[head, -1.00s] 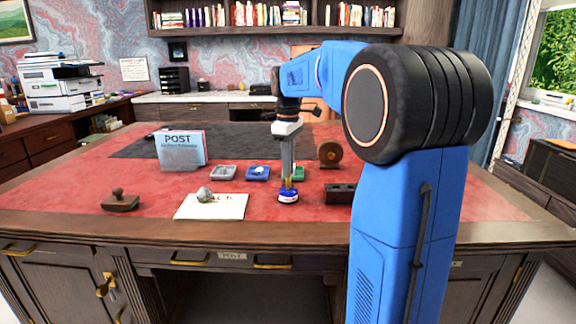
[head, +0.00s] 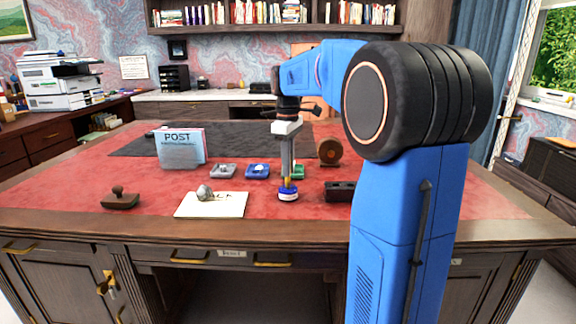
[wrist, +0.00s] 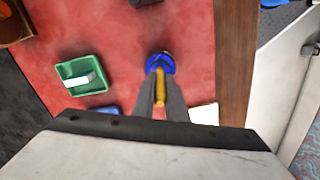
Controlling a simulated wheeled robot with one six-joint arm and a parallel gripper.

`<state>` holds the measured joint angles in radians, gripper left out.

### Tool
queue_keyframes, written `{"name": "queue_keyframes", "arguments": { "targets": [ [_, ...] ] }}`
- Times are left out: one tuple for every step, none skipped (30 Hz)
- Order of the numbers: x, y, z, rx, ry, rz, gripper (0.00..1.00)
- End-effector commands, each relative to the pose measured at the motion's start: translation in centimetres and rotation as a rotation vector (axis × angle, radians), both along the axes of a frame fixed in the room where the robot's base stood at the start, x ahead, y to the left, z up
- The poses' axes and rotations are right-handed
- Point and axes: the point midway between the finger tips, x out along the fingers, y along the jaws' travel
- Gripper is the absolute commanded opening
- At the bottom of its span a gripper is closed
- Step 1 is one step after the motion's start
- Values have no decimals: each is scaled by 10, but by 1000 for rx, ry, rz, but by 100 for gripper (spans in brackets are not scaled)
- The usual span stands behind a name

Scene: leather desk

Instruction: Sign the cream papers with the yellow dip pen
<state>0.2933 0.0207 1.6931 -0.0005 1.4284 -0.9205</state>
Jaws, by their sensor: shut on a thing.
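My gripper (head: 287,178) is shut on the yellow dip pen (wrist: 160,88), which points down. The pen's lower end is at a small blue ink pot (head: 288,195); it also shows in the wrist view (wrist: 160,62). The tip is hidden, so I cannot tell how deep it sits in the pot. The cream papers (head: 229,210) lie flat on the red desk top, left of the pot. A grey stone-like weight (head: 204,192) rests on them, with dark marks beside it. A corner of the papers shows in the wrist view (wrist: 205,114).
A dark stand (head: 340,191) is just right of the pot. Behind are grey (head: 223,171), blue (head: 257,171) and green (wrist: 82,75) trays, and a brown round object (head: 330,152). A POST holder (head: 181,150) and stamp (head: 120,198) stand left.

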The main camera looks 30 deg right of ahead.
Motion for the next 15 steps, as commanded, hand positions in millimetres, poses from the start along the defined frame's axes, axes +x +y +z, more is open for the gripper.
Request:
{"name": "queue_keyframes", "arguments": {
  "targets": [
    [0, 0, -1, 0, 0, 0, 0],
    [0, 0, -1, 0, 0, 0, 0],
    [0, 0, -1, 0, 0, 0, 0],
    [0, 0, -1, 0, 0, 0, 0],
    [0, 0, -2, 0, 0, 0, 0],
    [0, 0, -2, 0, 0, 0, 0],
    [0, 0, -3, 0, 0, 0, 0],
    [0, 0, -3, 0, 0, 0, 0],
    [0, 0, -3, 0, 0, 0, 0],
    [0, 0, -3, 0, 0, 0, 0],
    [0, 0, -4, 0, 0, 0, 0],
    [0, 0, -4, 0, 0, 0, 0],
    [0, 0, -4, 0, 0, 0, 0],
    [0, 0, -5, 0, 0, 0, 0],
    [0, 0, -5, 0, 0, 0, 0]
  ]
}}
